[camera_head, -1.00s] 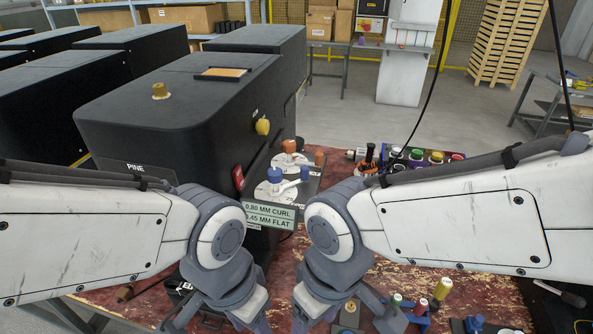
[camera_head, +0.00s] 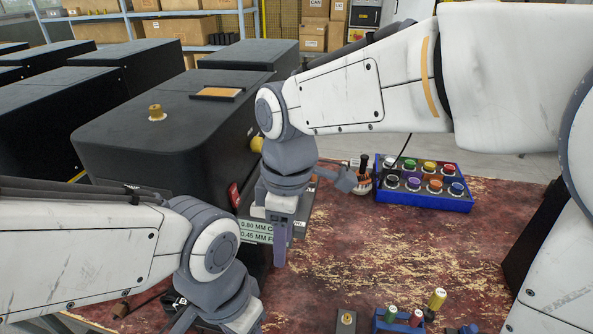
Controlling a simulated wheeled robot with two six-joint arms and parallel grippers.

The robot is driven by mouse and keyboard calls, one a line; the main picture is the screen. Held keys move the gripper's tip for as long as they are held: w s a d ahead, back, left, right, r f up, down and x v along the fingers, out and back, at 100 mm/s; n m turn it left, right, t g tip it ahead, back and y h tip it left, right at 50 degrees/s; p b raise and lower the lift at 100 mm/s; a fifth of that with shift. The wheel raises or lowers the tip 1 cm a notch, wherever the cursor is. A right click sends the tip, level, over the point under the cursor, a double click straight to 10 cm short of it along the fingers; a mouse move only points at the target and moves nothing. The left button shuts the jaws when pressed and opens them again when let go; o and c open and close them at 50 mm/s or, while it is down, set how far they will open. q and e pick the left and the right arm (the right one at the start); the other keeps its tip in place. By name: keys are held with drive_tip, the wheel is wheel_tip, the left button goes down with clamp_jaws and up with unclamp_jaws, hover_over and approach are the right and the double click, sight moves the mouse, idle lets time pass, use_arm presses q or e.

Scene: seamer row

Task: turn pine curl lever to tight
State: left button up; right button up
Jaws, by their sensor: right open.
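The black seamer (camera_head: 150,110) stands at left centre with a brass knob on top. A pale green sign (camera_head: 254,231) on its near side reads 0.80 MM CURL and 0.45 MM FLAT, partly covered. My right gripper (camera_head: 280,245) points down in front of the seamer's right end, beside the sign, and is open. It hides the lever panel, so the curl lever's setting cannot be seen. I cannot tell whether the gripper touches a lever. My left gripper (camera_head: 205,322) is low at the bottom edge, its fingertips cut off. My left arm covers the machine's lower left front.
A blue tray (camera_head: 424,202) of several coloured-top pots stands on the worn red table (camera_head: 420,260). A black-handled tool (camera_head: 362,175) is left of it. Small coloured bottles (camera_head: 437,299) stand near the front edge. The middle right of the table is clear.

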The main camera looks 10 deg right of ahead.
drive_tip(key=w+d+r+n+p, duration=0.1)
drive_tip(key=w+d+r+n, duration=0.1)
drive_tip(key=w+r+n, duration=0.55)
drive_tip(key=w+d+r+n+p, duration=0.2)
drive_tip(key=w+d+n, duration=0.15)
drive_tip(key=w, duration=0.65)
drive_tip(key=shift+n+h, duration=0.3)
drive_tip(key=f, duration=0.7)
drive_tip(key=a+f+p, duration=0.1)
drive_tip(key=f, duration=0.2)
drive_tip(key=shift+s+f, duration=0.1)
drive_tip(key=shift+f, duration=0.15)
clamp_jaws()
drive_tip(key=shift+r, duration=0.1)
